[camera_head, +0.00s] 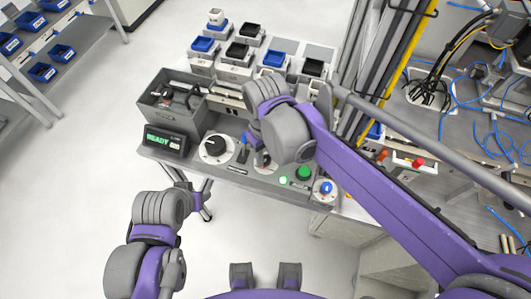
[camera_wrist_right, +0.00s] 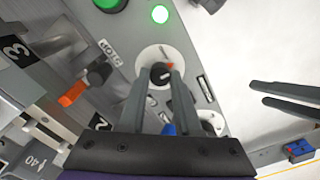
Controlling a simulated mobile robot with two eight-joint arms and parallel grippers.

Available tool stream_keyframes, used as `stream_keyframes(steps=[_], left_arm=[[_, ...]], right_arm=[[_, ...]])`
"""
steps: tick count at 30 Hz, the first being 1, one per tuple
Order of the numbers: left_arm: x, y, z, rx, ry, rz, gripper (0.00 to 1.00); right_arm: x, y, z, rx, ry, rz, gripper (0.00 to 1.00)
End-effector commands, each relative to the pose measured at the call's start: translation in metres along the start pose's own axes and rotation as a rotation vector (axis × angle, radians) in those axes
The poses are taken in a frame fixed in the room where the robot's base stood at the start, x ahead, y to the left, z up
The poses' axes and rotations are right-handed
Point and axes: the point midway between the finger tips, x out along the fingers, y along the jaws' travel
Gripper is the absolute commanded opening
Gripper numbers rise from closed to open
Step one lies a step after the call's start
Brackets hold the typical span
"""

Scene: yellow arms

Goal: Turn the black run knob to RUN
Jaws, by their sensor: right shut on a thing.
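The black run knob (camera_wrist_right: 160,73) sits on a round white dial plate (camera_wrist_right: 146,60) in the right wrist view, with a small red mark beside it. My right gripper (camera_wrist_right: 160,85) is shut on the knob from above. In the head view, my right wrist and gripper (camera_head: 264,150) cover most of the knob. My left gripper (camera_wrist_right: 258,93) shows at the right of the wrist view, its two fingers apart and empty, away from the panel. In the head view the left arm hangs at the lower left, off the panel's front edge.
A display (camera_head: 165,141) reads READY. A large dial (camera_head: 216,147) and a blue-tipped lever (camera_head: 242,152) stand left of the knob.

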Motion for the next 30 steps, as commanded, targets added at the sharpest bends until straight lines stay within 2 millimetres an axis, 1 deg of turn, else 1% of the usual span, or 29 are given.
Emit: stream_keyframes(steps=[9, 18, 24, 30], left_arm=[[-0.0008, 0.0000, -0.0007, 0.000, 0.001, 0.000, 0.54], [-0.0013, 0.0000, -0.0012, 0.000, 0.001, 0.000, 0.54], [-0.0015, 0.0000, -0.0014, 0.000, 0.001, 0.000, 0.54], [-0.0016, 0.0000, -0.0015, 0.000, 0.001, 0.000, 0.54]], right_arm=[[-0.0006, 0.0009, -0.0002, 0.298, 0.000, 0.000, 0.00], [-0.0007, 0.0013, 0.0000, 0.547, 0.000, 0.000, 0.00], [-0.0007, 0.0015, 0.0001, 0.664, 0.000, 0.000, 0.00], [-0.0007, 0.0016, 0.0002, 0.732, 0.001, 0.000, 0.00]])
